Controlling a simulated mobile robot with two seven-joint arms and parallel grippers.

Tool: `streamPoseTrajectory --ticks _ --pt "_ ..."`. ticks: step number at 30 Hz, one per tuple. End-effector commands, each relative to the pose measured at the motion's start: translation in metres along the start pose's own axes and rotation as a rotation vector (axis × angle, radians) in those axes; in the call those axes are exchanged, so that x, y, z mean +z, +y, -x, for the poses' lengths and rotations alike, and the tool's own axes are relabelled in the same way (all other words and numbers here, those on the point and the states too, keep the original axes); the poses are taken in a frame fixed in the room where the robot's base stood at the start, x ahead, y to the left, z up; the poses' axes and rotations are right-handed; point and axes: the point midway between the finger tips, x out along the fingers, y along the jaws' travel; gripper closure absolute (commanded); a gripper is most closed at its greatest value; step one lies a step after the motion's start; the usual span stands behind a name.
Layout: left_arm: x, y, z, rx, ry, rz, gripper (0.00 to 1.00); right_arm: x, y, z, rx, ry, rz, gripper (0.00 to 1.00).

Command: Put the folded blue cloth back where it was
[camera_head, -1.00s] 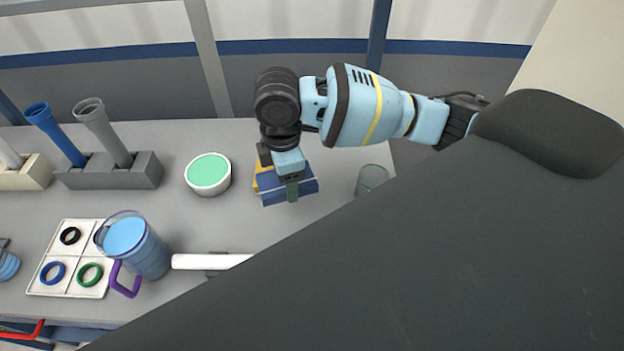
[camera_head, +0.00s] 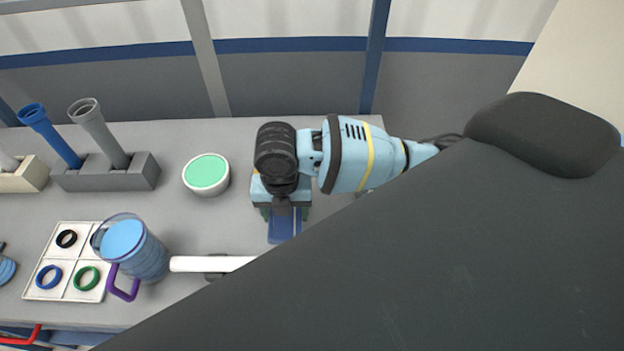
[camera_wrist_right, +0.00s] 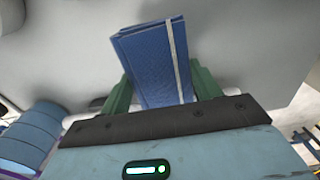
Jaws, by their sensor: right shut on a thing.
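My right gripper (camera_head: 284,212) is over the grey table, right of the white-and-green bowl. In the right wrist view its green fingers (camera_wrist_right: 162,92) are shut on a blue notebook (camera_wrist_right: 152,62), which has a pale strap along one side. In the head view only the near end of the notebook (camera_head: 284,229) shows below the gripper; the rest is hidden by the wrist. I cannot tell whether it touches the table. I see no thing that is clearly a folded blue cloth. My left gripper is not in view.
The bowl (camera_head: 206,173) stands left of my right gripper. A jug (camera_head: 145,255) with a purple handle, a white bar (camera_head: 212,264) and a ring tray (camera_head: 62,294) lie nearer. A grey block (camera_head: 105,177) holds tilted pipes at back left. My dark arm covers the right side.

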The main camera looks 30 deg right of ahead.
Motion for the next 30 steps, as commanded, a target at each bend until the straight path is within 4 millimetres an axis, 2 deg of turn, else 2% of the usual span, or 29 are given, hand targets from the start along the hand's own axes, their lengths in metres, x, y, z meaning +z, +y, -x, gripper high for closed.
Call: streamPoseTrajectory --ticks 5,8,24,30 --pt "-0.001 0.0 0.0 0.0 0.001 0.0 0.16 0.001 0.0 0.0 0.001 -0.001 0.008 0.55" --pt "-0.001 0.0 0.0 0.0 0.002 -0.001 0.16 0.01 -0.004 -0.001 0.0 -0.002 0.005 0.55" --pt "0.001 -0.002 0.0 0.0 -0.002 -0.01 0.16 0.117 -0.047 -0.011 0.0 -0.001 0.001 0.55" --pt "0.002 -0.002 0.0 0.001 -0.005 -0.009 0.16 0.136 -0.054 -0.013 0.001 -0.001 0.005 0.55"
